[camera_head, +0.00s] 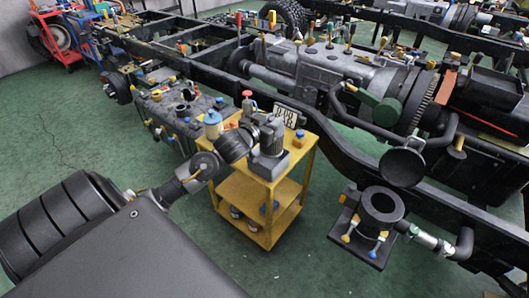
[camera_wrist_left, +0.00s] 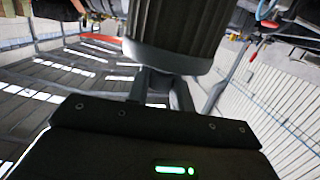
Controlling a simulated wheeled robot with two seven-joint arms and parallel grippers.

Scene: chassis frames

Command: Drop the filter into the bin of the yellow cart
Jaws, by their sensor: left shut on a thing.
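A large dark ribbed cylinder, the filter (camera_head: 58,222), is at the left of the head view, close to the camera. It also fills the top middle of the left wrist view (camera_wrist_left: 175,38). My left gripper (camera_head: 125,222) is a dark body beside it; in the wrist view the fingers (camera_wrist_left: 160,88) are shut on the filter's near end. The finger contact is hidden in the head view. The yellow cart (camera_head: 257,190) stands on the floor at the middle, apart from the filter. I cannot clearly make out its bin. My right gripper is not in view.
The cart top carries a blue-capped bottle (camera_head: 213,120), a red-topped bottle (camera_head: 248,101) and a dark grey machine part (camera_head: 270,148). Dark chassis rails (camera_head: 345,150) run behind and right of the cart. Green floor (camera_head: 60,125) is open at left.

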